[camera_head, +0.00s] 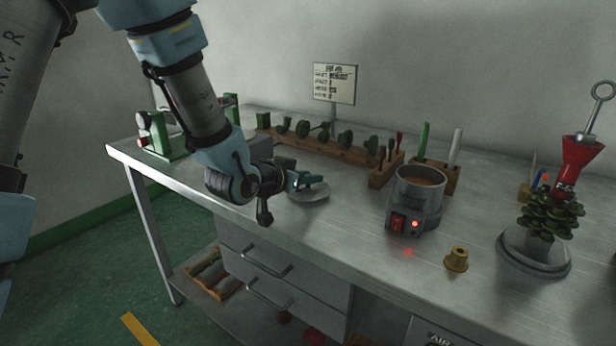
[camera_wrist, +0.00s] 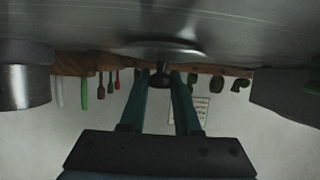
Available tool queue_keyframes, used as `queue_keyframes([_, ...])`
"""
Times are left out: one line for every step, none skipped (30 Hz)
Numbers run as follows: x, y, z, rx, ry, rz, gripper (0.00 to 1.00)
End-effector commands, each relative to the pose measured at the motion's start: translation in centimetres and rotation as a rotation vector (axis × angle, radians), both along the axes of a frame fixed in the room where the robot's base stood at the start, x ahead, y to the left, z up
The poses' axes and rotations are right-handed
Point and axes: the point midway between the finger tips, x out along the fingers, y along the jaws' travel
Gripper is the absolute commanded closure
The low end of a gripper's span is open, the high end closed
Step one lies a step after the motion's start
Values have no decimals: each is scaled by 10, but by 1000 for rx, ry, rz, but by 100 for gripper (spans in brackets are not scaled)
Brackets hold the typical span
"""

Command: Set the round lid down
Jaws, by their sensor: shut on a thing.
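The round lid (camera_head: 309,194) is a grey metal disc with a small dark knob, low over the bench top left of the wax pot. It also shows edge-on in the wrist view (camera_wrist: 165,47), lying level. I cannot tell whether it touches the bench. My gripper (camera_head: 314,182) reaches in from the left. Its two green fingers are shut on the lid's knob, as the wrist view (camera_wrist: 160,78) shows. The wax pot (camera_head: 418,193) stands uncovered, with brown wax inside and a lit red lamp.
A wooden rack (camera_head: 330,147) with dark green pieces runs behind the lid. A tool block (camera_head: 386,170) stands behind the pot. A brass piece (camera_head: 456,259) and a green wax tree on a round base (camera_head: 535,255) are to the right. Bare bench lies between lid and pot.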

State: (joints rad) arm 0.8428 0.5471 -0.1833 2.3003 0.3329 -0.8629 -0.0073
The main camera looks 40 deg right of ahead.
Motion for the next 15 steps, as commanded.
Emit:
queue_keyframes([0, 0, 0, 0, 0, 0, 100])
queue_keyframes([0, 0, 0, 0, 0, 0, 100])
queue_keyframes([0, 0, 0, 0, 0, 0, 100])
queue_keyframes([0, 0, 0, 0, 0, 0, 100])
queue_keyframes([0, 0, -1, 0, 0, 0, 100])
queue_keyframes([0, 0, -3, 0, 0, 0, 100])
queue_keyframes([0, 0, -4, 0, 0, 0, 100])
queue_keyframes([0, 0, -5, 0, 0, 0, 100])
queue_keyframes([0, 0, -3, 0, 0, 0, 65])
queue_keyframes([0, 0, -3, 0, 0, 0, 61])
queue_keyframes([0, 0, -3, 0, 0, 0, 58])
queue_keyframes([0, 0, -3, 0, 0, 0, 54])
queue_keyframes([0, 0, -3, 0, 0, 0, 50])
queue_keyframes([0, 0, -3, 0, 0, 0, 47])
queue_keyframes([0, 0, -3, 0, 0, 0, 42])
